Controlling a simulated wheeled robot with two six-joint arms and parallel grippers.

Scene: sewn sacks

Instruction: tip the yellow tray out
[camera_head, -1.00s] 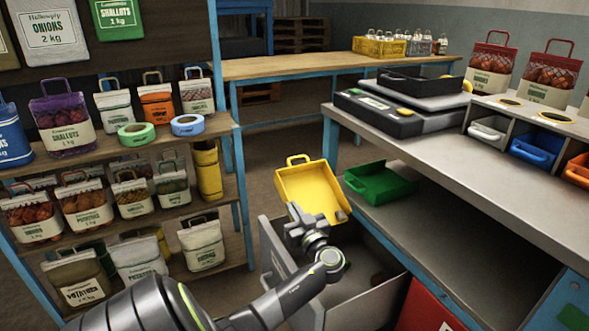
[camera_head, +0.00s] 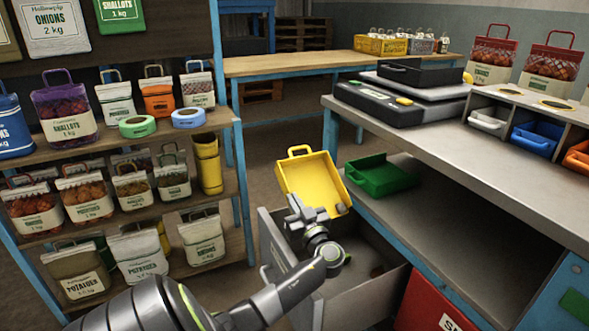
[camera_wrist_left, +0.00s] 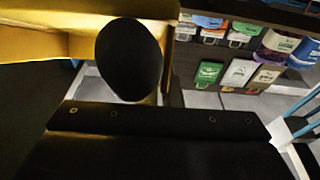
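The yellow tray (camera_head: 312,184) is in the air in the head view, steeply tilted with its open inside toward me and its handle at the top. A small grey-brown lump (camera_head: 341,209) is at its lower right corner. My left gripper (camera_head: 306,211) is at the tray's lower edge and appears shut on it; the fingertips are hidden. In the left wrist view the tray's yellow wall (camera_wrist_left: 45,40) fills the upper left, beside a dark oval shape I cannot identify. Below the tray is an open grey drawer-like bin (camera_head: 362,297). My right gripper is out of view.
A green tray (camera_head: 381,176) lies on the lower shelf right of the yellow tray. The grey workbench (camera_head: 450,145) carries a scale (camera_head: 415,84) and coloured bins. A wooden rack (camera_head: 150,212) of sacks stands at left. Clear floor lies behind the yellow tray.

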